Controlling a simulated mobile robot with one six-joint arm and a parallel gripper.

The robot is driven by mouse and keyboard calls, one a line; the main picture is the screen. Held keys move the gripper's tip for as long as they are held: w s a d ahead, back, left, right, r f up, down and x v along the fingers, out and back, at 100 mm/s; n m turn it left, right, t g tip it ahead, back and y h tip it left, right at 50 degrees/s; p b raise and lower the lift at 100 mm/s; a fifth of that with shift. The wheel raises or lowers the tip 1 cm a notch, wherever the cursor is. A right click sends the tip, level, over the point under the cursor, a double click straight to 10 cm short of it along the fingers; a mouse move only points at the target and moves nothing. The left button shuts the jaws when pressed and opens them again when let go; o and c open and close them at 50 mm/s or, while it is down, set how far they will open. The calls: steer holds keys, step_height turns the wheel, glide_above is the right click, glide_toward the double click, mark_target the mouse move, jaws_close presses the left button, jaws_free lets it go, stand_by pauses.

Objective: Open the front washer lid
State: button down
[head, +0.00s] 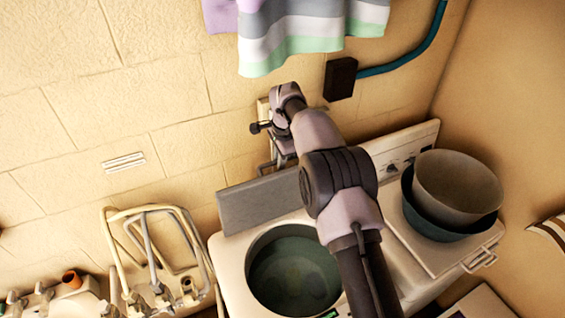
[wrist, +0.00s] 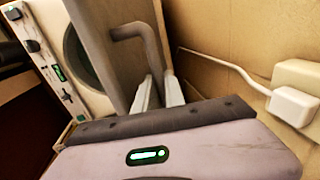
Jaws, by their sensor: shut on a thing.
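The front washer lid (head: 260,202) is a grey panel standing raised at the wall side of the round tub opening (head: 294,272), which shows greenish inside. In the wrist view the lid (wrist: 118,45) stands upright beside the washer's face, with the opening (wrist: 78,50) partly hidden behind it. A grey bent handle (wrist: 135,30) sticks out from the lid. My gripper (wrist: 158,90) is shut on this handle, its pale fingers on either side of the bar. In the head view my gripper (head: 268,160) is small and partly hidden behind the lid, close to the wall.
Two nested bowls (head: 458,188) stand on the washer's other, closed part at the right. A control panel (head: 405,150) runs along the back. A white plug and cable (wrist: 290,105) are on the wall. Taps and pipes (head: 155,250) stand at left. Cloth (head: 310,30) hangs above.

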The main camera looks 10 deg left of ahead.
steer(key=shift+w, duration=0.1)
stand_by(0.3)
steer(key=c, duration=1.4)
jaws_free()
steer(key=shift+w, duration=0.1)
step_height(320, 180, up, 17)
steer(key=s+d, duration=0.1)
steer(key=s, duration=0.2)
steer(key=shift+d, duration=0.4)
